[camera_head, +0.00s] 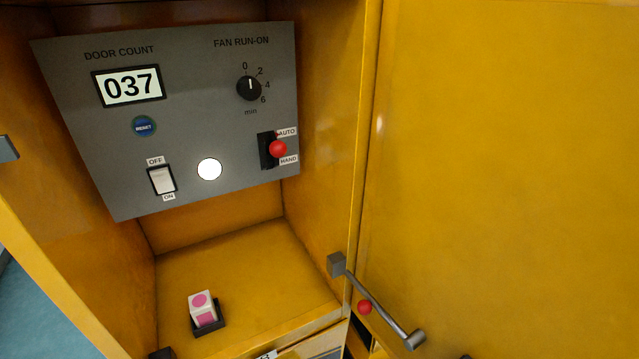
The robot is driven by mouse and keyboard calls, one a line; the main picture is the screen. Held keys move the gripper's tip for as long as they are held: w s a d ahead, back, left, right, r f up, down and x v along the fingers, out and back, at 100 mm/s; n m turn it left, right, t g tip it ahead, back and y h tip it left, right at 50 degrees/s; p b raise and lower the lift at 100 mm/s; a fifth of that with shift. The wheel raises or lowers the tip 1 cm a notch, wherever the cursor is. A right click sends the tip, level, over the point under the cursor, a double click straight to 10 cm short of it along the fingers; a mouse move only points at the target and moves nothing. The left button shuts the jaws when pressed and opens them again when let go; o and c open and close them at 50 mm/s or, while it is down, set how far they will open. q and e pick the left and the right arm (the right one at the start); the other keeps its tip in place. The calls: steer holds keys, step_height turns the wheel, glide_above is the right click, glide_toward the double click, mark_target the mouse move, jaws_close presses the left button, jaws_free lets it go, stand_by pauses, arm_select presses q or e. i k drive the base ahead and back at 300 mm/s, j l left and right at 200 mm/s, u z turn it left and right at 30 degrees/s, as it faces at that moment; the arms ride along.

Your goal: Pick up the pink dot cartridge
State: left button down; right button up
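The pink dot cartridge (201,304) is a small white block with a pink dot on its upper face and a pink patch on its front face. It sits in a low black holder (212,325) on the floor of the yellow cabinet compartment. No gripper touches it. Neither of my grippers can be made out in the head view.
Above the compartment is a grey control panel (190,120) with a display reading 037, a dial, a rocker switch and a red-knobbed lever (277,149). A grey bar handle (376,302) projects at the right, near a red ball (364,307). The compartment floor (245,265) is otherwise largely clear.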

mark_target(202, 312)
steer(key=u, duration=1.1)
steer(key=j+z, duration=0.25)
steer(key=z, duration=0.2)
steer(key=j+z, duration=0.25)
steer(key=z, duration=0.2)
steer(key=k, duration=0.05)
